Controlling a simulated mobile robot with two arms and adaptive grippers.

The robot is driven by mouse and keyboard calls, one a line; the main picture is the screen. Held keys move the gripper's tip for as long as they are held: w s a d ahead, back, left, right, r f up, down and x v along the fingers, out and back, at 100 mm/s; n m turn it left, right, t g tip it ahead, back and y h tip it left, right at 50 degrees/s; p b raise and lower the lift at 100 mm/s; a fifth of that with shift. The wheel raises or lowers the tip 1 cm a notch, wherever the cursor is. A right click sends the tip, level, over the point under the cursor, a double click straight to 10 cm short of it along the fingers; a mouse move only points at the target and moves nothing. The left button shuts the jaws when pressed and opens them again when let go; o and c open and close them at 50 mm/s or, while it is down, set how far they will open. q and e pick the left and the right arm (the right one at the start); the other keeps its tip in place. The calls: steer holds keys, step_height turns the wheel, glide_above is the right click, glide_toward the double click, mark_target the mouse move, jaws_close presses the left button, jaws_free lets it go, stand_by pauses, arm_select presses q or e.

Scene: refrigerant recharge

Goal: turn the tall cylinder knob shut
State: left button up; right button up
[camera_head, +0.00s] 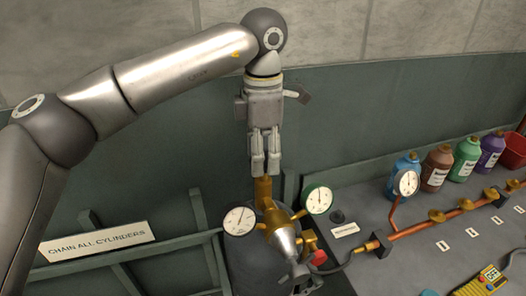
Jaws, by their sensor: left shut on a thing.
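My left gripper (265,172) points straight down from the arm at the upper left. Its fingers are shut on the top of an upright brass piece, which looks like the cylinder knob (263,190). The fingers hide part of the knob, so its turn position cannot be told. Below it is a brass valve body with a silver cone (285,241). A white gauge (239,221) sits to its left and a green-rimmed gauge (318,200) to its right. The dark tall cylinder (250,268) stands underneath, partly hidden. My right gripper cannot be made out.
A grey bench (390,274) on the right carries a copper pipe with brass valves (436,215), a gauge (407,183), several coloured bottles (437,168), a red bucket (515,150) and a yellow meter (490,276). A "chain all cylinders" sign (98,240) hangs on a rack at left.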

arm_select(q)
steer(key=m, duration=0.4)
steer(key=shift+r+m, duration=0.15)
steer(key=shift+m, duration=0.25)
stand_by(0.4)
steer(key=o, duration=1)
steer(key=shift+o, duration=0.2)
step_height(320, 180, up, 12)
